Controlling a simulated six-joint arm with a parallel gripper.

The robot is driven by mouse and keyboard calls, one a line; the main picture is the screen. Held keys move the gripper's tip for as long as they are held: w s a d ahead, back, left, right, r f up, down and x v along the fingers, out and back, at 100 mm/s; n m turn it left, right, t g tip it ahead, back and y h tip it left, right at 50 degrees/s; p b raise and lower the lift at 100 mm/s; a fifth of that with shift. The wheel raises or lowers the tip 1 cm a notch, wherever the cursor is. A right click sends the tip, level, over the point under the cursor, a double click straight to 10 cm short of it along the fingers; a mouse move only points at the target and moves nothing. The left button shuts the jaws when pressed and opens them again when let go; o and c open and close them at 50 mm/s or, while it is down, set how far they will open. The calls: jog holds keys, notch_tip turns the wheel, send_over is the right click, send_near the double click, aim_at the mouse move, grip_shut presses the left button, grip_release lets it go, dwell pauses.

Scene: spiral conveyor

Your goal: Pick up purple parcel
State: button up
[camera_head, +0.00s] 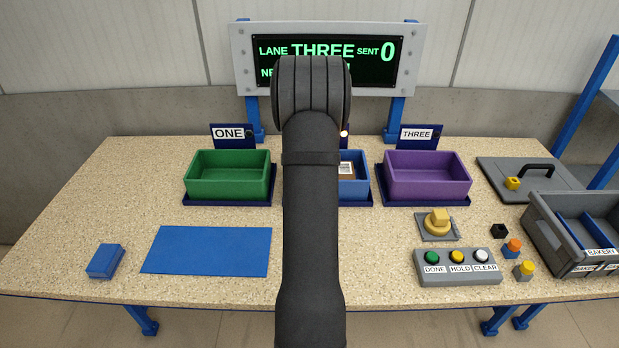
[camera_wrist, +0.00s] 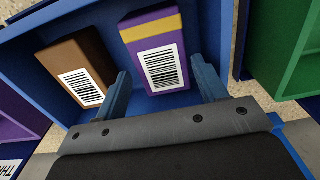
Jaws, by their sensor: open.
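The purple parcel (camera_wrist: 158,45) has a yellow band and a white barcode label. In the wrist view it lies inside the blue bin, beside a brown parcel (camera_wrist: 80,65) that also has a barcode. My gripper (camera_wrist: 161,67) is open, with one finger on each side of the purple parcel's near part; I cannot tell whether the fingers touch it. In the head view my arm hides the gripper, the purple parcel and most of the blue bin (camera_head: 361,187).
The green bin (camera_head: 228,190) stands left of the blue bin and the purple bin (camera_head: 428,190) right of it. A button panel (camera_head: 458,278), a blue mat (camera_head: 206,250) and a blue block (camera_head: 104,261) lie nearer the front. A grey crate (camera_head: 540,225) stands at the right.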

jog(key=f, duration=0.2)
jog(key=s+f, duration=0.1)
jog(key=f, duration=0.1)
jog(key=shift+a, duration=0.15)
jog(key=shift+f, duration=0.4)
jog(key=shift+r, duration=0.1)
jog(key=c, duration=0.8)
